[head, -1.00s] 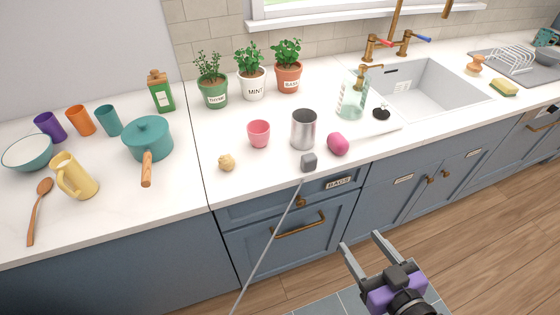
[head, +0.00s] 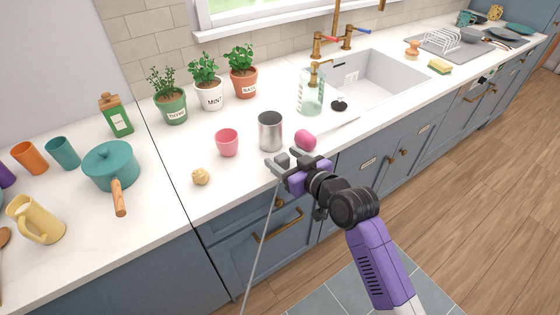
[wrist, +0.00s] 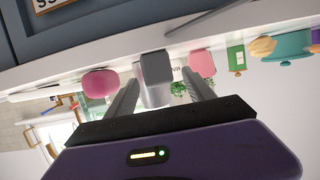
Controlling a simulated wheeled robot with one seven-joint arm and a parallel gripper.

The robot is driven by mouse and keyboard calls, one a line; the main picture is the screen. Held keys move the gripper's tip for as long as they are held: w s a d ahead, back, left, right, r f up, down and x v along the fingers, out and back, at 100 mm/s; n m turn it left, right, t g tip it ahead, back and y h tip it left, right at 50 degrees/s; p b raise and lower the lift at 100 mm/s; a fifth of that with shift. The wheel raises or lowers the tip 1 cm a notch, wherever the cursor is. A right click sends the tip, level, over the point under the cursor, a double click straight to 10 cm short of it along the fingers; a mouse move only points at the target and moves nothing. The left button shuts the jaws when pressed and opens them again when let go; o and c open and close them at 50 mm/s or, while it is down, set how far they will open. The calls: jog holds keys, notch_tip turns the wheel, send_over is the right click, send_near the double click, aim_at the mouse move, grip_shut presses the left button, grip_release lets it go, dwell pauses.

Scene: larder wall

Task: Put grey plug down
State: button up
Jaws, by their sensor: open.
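The grey plug (head: 282,160) is a small grey block at the counter's front edge, with a thin grey cord (head: 262,232) running down from it. It stands in front of a metal can (head: 270,131). My gripper (head: 284,162) is open at the plug, which it partly covers in the head view. In the wrist view the plug (wrist: 155,67) shows in the gap between the two fingertips (wrist: 161,76), with a clear space on each side. I cannot tell how deep it sits between them.
A magenta round object (head: 305,140) lies just right of the plug. A pink cup (head: 227,142) and a small beige lump (head: 201,177) are to the left. The counter (head: 172,205) is bare near its front left of the lump.

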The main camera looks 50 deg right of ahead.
aim_at(279, 155)
jog(key=x, duration=0.4)
jog(key=shift+w+p, duration=0.1)
jog(key=shift+p, duration=0.2)
jog(key=shift+c, duration=0.2)
grip_shut()
